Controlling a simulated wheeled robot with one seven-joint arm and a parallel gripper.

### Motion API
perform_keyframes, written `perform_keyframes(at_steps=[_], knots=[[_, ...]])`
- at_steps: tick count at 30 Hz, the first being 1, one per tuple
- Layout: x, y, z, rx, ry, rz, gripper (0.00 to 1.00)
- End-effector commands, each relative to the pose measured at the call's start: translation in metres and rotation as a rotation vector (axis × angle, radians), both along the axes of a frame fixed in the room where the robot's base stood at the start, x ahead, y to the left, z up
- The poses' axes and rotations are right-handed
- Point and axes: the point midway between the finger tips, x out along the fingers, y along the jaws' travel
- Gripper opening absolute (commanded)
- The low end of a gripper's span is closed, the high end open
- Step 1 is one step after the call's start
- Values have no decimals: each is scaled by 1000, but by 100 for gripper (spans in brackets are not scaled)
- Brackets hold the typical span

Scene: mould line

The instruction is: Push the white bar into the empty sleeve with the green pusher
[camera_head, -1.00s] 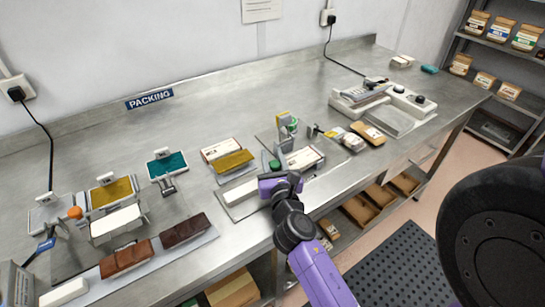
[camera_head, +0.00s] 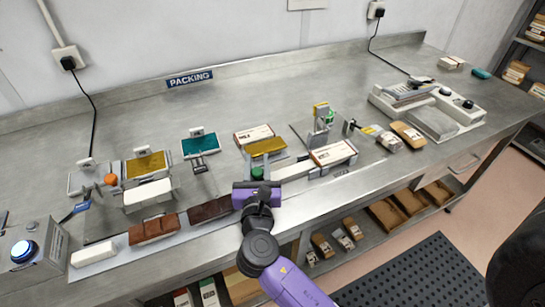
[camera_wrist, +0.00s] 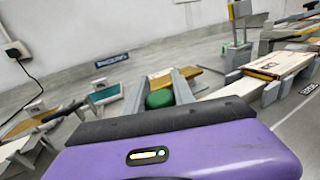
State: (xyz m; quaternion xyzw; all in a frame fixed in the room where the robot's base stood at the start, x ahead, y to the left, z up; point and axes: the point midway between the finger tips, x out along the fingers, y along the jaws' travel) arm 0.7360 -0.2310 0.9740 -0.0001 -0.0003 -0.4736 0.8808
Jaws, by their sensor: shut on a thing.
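The white bar (camera_head: 292,171) lies on a narrow light track, in line with the sleeve. The sleeve (camera_head: 333,154) is a white box with brown lettering in a grey cradle at the track's right; its open end is too small to see into. My gripper (camera_head: 258,182) is shut on the green pusher (camera_head: 257,172), just left of the bar's left end. In the wrist view the pusher's green top (camera_wrist: 160,98) sits between my two grey fingers, and the sleeve (camera_wrist: 278,65) is at the right. My purple hand hides the pusher's lower part; contact with the bar cannot be told.
Brown bars (camera_head: 153,228) and another white block (camera_head: 93,254) lie on a strip at the left. A gold tray (camera_head: 267,147) and a boxed bar (camera_head: 254,134) stand behind the track. A grey post (camera_head: 319,130) rises behind the sleeve.

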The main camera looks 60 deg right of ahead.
Motion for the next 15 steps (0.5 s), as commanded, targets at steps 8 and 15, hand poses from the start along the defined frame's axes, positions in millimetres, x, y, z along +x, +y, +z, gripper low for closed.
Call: perform_keyframes(at_steps=[8, 15], knots=[[4, 6, -1, 2, 1, 4, 0], [5, 8, -1, 2, 0, 9, 46]])
